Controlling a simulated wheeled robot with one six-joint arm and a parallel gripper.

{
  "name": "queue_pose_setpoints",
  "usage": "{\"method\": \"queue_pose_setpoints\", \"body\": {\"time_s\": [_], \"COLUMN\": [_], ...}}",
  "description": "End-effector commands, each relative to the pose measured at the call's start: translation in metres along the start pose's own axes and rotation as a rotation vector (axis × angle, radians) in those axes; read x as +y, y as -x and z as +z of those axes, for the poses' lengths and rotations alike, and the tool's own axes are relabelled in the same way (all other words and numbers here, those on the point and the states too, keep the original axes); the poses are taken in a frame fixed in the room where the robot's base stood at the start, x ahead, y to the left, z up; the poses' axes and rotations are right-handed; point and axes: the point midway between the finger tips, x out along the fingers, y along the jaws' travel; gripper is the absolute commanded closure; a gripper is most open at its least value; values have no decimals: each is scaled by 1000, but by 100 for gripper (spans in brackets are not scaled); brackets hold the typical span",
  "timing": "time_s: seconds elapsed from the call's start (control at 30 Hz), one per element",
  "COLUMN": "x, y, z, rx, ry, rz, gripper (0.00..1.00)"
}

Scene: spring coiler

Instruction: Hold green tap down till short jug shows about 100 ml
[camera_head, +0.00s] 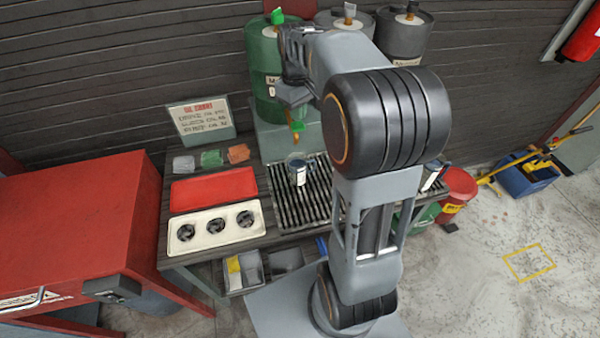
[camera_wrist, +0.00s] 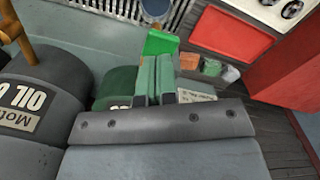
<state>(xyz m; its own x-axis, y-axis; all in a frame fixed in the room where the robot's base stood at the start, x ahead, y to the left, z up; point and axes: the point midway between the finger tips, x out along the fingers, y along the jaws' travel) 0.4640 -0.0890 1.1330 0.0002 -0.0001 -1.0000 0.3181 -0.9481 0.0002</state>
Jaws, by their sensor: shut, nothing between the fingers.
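The green drum (camera_head: 264,72) stands on a raised grey stand at the back of the bench. Its tap has a green lever (camera_head: 298,126) on a brass body. My gripper (camera_head: 296,100) is shut and empty, just above the lever; in the wrist view the fingertips (camera_wrist: 166,62) lie right by the green lever (camera_wrist: 161,42), and I cannot tell whether they touch. A jug (camera_head: 298,174) with a blue rim and white label stands on the slatted grate below the tap; part of it shows in the wrist view (camera_wrist: 155,10). Its fill level is not readable.
Grey drums (camera_head: 402,38) stand to the right, partly behind my arm. Another jug (camera_head: 432,174) is at the grate's right end. A red tray (camera_head: 214,189), a cream tray (camera_head: 216,228) and a sign (camera_head: 201,119) are left. A red bucket (camera_head: 457,187) stands right.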

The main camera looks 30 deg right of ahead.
Motion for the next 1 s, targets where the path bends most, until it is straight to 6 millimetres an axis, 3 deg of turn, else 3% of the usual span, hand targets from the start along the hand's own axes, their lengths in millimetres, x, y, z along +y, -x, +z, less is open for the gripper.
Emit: {"method": "queue_pose_setpoints", "body": {"time_s": [1.0], "x": [0], "y": [-30], "z": [0], "rx": [0], "ry": [0], "rz": [0], "gripper": [100]}}
